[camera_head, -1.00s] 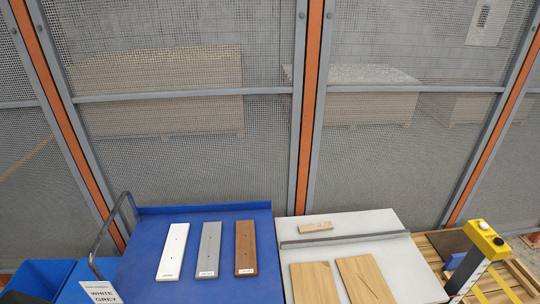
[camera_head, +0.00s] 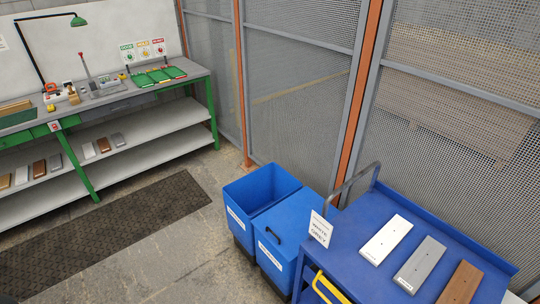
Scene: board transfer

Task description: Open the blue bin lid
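Two blue bins stand side by side on the floor beside the blue cart. The nearer bin is covered by a flat blue lid (camera_head: 297,222) with a dark handle (camera_head: 273,236) near its left edge. This lid is shut. The farther bin (camera_head: 238,217) has an open top, and its visible inside looks empty. Both bins have white labels on the front, too small to read. Neither of my grippers is in view.
The blue cart (camera_head: 358,262) stands right of the bins, with white (camera_head: 386,240), grey (camera_head: 420,264) and brown (camera_head: 461,285) boards on it. A "WHITE GREY" sign (camera_head: 320,229) stands at its edge. A workbench (camera_head: 120,95) is at the left. A dark mat (camera_head: 110,240) and clear floor lie before the bins.

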